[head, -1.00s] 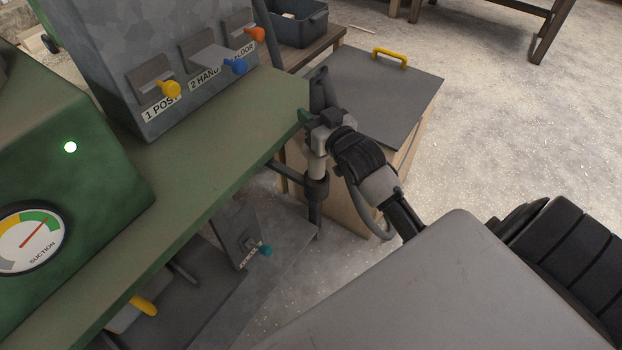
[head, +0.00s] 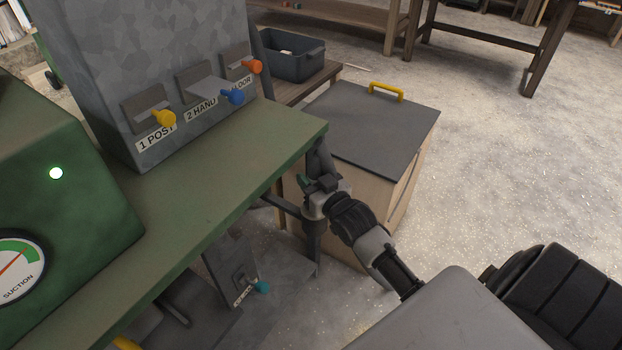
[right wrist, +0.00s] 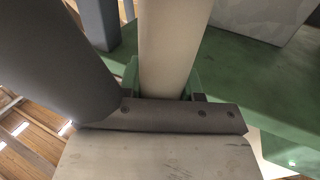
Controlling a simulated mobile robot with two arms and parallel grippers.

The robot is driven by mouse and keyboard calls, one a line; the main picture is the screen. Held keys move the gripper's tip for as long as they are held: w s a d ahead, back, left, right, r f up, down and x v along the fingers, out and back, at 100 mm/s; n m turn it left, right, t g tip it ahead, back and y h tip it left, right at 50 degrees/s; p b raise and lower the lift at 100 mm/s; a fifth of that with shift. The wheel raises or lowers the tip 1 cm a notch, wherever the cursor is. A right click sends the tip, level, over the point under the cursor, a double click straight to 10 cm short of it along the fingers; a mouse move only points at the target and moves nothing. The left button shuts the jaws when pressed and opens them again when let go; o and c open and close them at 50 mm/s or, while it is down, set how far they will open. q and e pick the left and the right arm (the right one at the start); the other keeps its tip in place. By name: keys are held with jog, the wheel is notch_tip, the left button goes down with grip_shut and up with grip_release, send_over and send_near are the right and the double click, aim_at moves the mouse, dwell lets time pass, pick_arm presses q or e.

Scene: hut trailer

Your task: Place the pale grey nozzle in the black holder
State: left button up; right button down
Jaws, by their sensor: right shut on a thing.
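My right gripper (head: 312,192) is beside the end of the green bench. It is shut on the pale grey nozzle, a pale tube (right wrist: 170,45) between its green fingertips in the right wrist view. In the head view the gripper hides most of the nozzle. The black holder (head: 313,226) is on the dark upright post directly below the gripper, partly covered by it. I cannot tell how deep the nozzle sits in the holder. My left gripper is not in view.
The green bench (head: 215,190) carries a grey box with yellow, blue and orange levers (head: 163,117). A wooden box with a grey lid (head: 370,125) stands just behind my right gripper.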

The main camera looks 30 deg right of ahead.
jog(key=c, duration=0.8)
grip_release()
jog(key=shift+f, duration=0.1)
jog(key=shift+o, duration=0.2)
jog(key=shift+s, duration=0.2)
jog(key=s+p, duration=0.2)
jog(key=s, duration=0.9)
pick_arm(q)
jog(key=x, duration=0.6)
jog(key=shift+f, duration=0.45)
pick_arm(e)
jog(key=s+a+f+n+g, duration=0.2)
jog(key=s+a+f+g, duration=1)
jog(key=s+f+g, duration=0.2)
jog(key=shift+s+a+g, duration=0.25)
jog(key=shift+s+g, duration=0.15)
jog(key=shift+s, duration=0.25)
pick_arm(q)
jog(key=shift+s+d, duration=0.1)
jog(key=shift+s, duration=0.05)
